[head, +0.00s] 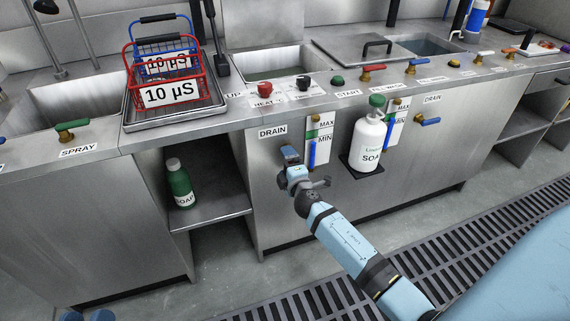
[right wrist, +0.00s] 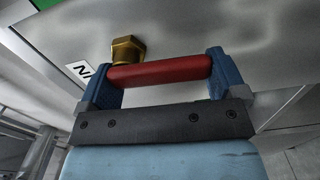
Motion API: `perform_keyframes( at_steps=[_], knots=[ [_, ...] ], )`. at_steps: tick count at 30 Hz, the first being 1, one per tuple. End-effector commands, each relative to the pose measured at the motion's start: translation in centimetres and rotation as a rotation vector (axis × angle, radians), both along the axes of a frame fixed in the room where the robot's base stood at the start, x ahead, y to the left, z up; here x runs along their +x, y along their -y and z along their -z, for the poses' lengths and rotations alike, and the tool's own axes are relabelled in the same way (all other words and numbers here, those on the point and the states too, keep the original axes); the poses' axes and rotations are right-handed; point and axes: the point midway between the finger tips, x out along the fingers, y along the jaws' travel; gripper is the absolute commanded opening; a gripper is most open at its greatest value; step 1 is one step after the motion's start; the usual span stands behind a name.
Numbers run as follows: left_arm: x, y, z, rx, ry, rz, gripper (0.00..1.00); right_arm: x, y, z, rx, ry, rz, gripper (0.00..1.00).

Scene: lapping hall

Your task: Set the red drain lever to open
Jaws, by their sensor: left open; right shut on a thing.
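The red drain lever (right wrist: 160,72) shows in the right wrist view, beside a brass fitting (right wrist: 127,50) on the steel front. It spans the gap between the two blue fingers of my right gripper (right wrist: 160,76), which is shut on it. In the head view my right gripper (head: 290,156) is at the cabinet front, just below and right of the left DRAIN label (head: 272,132); it hides the lever there. At the bottom left edge of the head view, two blue tips of my left gripper (head: 87,317) show apart, empty, away from the lever.
A gauge with MAX and MIN marks (head: 319,137) is right of my right gripper, then a soap bottle (head: 369,140) on a bracket. A blue lever (head: 427,121) sits by another DRAIN label. A green bottle (head: 180,184) stands on the left shelf. A floor grate (head: 480,240) runs in front.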

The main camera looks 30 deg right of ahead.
Motion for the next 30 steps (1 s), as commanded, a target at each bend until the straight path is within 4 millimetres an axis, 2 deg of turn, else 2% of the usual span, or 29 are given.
perform_keyframes(
  at_steps=[9, 22, 23, 24, 30],
  knots=[
    [-0.02, 0.01, -0.06, -0.001, 0.002, 0.001, 0.43, -0.11, 0.20, 0.19, -0.072, -0.020, 0.001, 0.48],
    [-0.04, 0.06, -0.06, -0.001, 0.002, 0.001, 0.43, -0.12, 0.24, 0.23, -0.085, -0.023, 0.000, 0.48],
    [-0.04, 0.06, -0.06, -0.001, 0.002, 0.001, 0.43, -0.12, 0.25, 0.22, -0.085, -0.023, 0.000, 0.97],
    [-0.04, 0.06, -0.06, -0.001, 0.002, 0.001, 0.43, -0.12, 0.25, 0.22, -0.084, -0.022, 0.000, 1.00],
    [-0.04, 0.05, -0.07, -0.001, 0.002, 0.002, 0.43, -0.14, 0.22, 0.16, -0.080, -0.020, 0.000, 1.00]
  ],
)
